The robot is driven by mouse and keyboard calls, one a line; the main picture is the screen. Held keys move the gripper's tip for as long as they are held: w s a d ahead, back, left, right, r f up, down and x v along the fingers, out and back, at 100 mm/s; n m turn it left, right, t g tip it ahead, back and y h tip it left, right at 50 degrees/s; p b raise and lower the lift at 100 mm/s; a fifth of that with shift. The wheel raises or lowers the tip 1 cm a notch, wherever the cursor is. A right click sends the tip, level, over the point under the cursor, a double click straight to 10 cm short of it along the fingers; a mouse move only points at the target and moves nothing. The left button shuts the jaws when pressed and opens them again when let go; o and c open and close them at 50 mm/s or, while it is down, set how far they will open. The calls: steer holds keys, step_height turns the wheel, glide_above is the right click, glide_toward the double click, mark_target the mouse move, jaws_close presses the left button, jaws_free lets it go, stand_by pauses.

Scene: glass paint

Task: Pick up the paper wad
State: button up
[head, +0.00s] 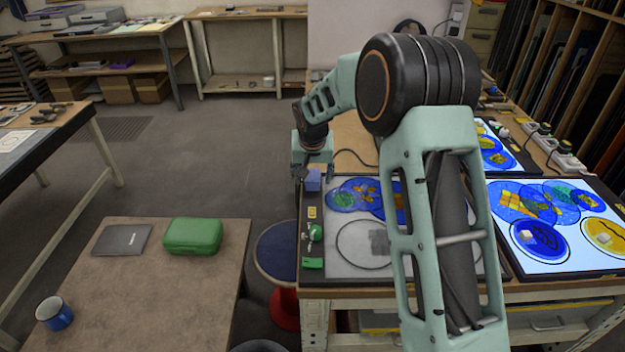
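A small whitish lump (525,237), possibly the paper wad, lies on the blue glass circle of the right light panel. It is too small to be sure of. My gripper (313,178) is far to the left of it, pointing down at the back left corner of the near left panel. Its fingers look spread, with a small blue block (313,181) between or just behind them. I see no clear contact with the block. My arm hides part of the left panel.
The left panel (345,275) holds painted glass circles and a green-topped item (315,233). The right panel (560,268) carries more glass. A stool (277,255) stands between.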

mark_target(312, 173)
steer(key=c, duration=0.8)
steer(key=shift+r, duration=0.55)
step_height(312, 173, up, 2)
steer(key=shift+r, duration=0.2)
steer(key=s+d+r, duration=0.1)
steer(key=s+r, duration=0.2)
steer(key=s, duration=0.1)
steer(key=s+d+r+b, duration=0.1)
steer(key=s+r, duration=0.2)
steer(key=s, duration=0.2)
steer(key=s+d+r, duration=0.1)
steer(key=s+r, duration=0.2)
steer(key=s, duration=0.1)
steer(key=shift+s+r+b, duration=0.25)
steer(key=shift+s+b, duration=0.1)
steer(key=shift+o, duration=0.4)
